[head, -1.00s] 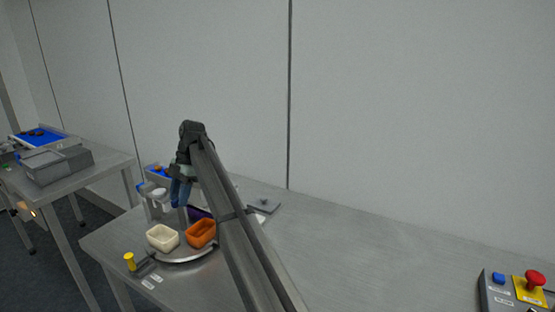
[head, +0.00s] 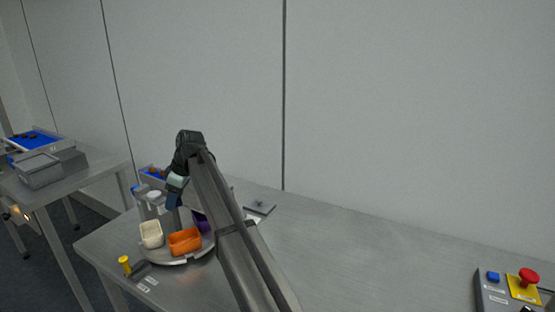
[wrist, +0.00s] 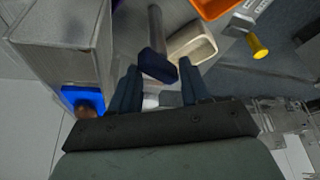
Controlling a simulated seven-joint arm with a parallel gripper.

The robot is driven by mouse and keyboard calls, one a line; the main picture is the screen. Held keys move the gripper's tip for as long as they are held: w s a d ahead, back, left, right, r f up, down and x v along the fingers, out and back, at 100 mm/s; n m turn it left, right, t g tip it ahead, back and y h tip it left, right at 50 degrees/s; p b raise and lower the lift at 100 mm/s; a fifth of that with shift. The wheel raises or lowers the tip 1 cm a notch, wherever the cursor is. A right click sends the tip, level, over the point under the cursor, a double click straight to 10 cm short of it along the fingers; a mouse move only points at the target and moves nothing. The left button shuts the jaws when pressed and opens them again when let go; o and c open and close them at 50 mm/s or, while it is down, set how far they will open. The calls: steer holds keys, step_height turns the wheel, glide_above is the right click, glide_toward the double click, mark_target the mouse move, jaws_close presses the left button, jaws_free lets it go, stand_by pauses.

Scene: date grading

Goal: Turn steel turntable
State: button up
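The steel turntable (head: 180,261) is a round plate on the table's left part. It bears a cream bowl (head: 151,234), an orange bowl (head: 185,242) and a purple bowl (head: 202,222), partly hidden by my arm. A grey upright post with a dark blue cap (wrist: 158,66) shows in the wrist view. My gripper (head: 172,206) is over the turntable, fingers pointing down. In the wrist view its blue fingers (wrist: 160,66) stand apart on both sides of the cap, which fills the gap; they appear shut on it. Contact is hard to see.
A yellow knob (head: 125,265) stands at the table's front left, near the turntable. A grey stand with a blue tray (head: 153,173) is behind the gripper. A button box with a red button (head: 529,277) is far right. The table's middle is clear. Another table with a grey bin (head: 38,170) stands left.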

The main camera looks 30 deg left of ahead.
steer(key=m+t, duration=0.1)
steer(key=m, duration=0.1)
steer(key=m+t, duration=0.1)
steer(key=m, duration=0.2)
steer(key=shift+s, duration=0.2)
steer(key=v, duration=1.4)
steer(key=w+d+f+m+t, duration=0.3)
steer(key=w+d+m, duration=0.5)
steer(key=w+d, duration=1.1)
steer(key=w, duration=0.3)
steer(key=shift+w+d+m, duration=0.2)
steer(key=shift+w+m, duration=0.05)
steer(key=shift+m, duration=0.05)
steer(key=shift+f, duration=0.15)
steer(key=s+a+r+n+g, duration=0.3)
steer(key=s+a+n+g, duration=0.2)
steer(key=s+a+n, duration=1.2)
steer(key=s+a+f+m, duration=0.1)
steer(key=a+f, duration=0.1)
steer(key=f, duration=0.2)
steer(key=s+a+f+m, duration=0.1)
steer(key=s+a+f, duration=0.1)
steer(key=a+f, duration=0.1)
steer(key=s+a+f+m, duration=0.1)
steer(key=s+a+f, duration=0.1)
steer(key=f, duration=0.3)
steer(key=shift+a+f, duration=0.25)
steer(key=shift+f, duration=0.15)
